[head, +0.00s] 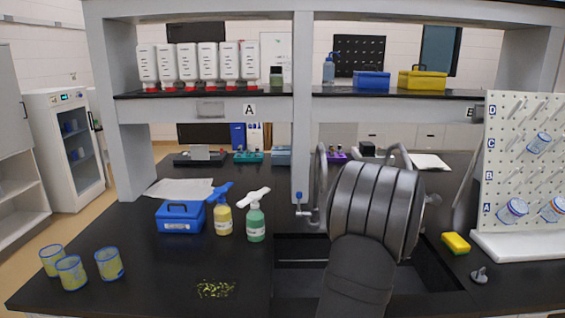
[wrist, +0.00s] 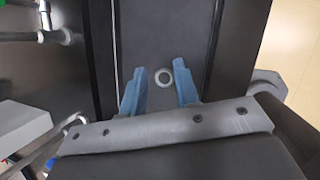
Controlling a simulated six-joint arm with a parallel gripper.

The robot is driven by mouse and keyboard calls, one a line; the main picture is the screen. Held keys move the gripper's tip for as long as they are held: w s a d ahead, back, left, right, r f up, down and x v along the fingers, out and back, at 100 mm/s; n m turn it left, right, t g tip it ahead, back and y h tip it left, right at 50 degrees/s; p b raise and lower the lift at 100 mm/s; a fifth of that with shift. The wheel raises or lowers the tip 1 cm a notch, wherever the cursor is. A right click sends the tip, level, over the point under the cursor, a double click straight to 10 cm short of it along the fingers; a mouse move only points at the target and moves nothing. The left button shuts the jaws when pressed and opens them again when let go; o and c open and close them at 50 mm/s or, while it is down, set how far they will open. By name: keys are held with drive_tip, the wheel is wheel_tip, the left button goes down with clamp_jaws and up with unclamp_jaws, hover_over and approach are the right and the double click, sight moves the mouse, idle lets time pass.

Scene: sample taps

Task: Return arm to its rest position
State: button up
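My gripper (wrist: 158,72) shows in the wrist view with its two blue fingers spread apart and nothing between them. It points down over the dark sink (wrist: 190,30), and the round drain (wrist: 163,77) shows between the fingertips. In the head view my dark grey arm stands in front of the sink (head: 292,262) and hides much of it. My gripper's fingers are hidden there. A grey curved tap (head: 319,175) rises behind the sink, just left of my arm, with a small blue-topped valve (head: 299,198) beside it.
Three blue-rimmed yellowish cups (head: 109,264) stand at the front left. A blue box (head: 180,217), yellow spray bottle (head: 223,220) and green spray bottle (head: 256,222) stand left of the sink. A yellow sponge (head: 456,243) and a white pegboard (head: 520,165) holding cups are at right.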

drive_tip(key=a+m, duration=0.1)
drive_tip(key=a, duration=2.6)
drive_tip(key=shift+w+d, duration=0.1)
drive_tip(key=d, duration=2.1)
drive_tip(key=shift+w+n, duration=0.4)
drive_tip(key=shift+w, duration=0.05)
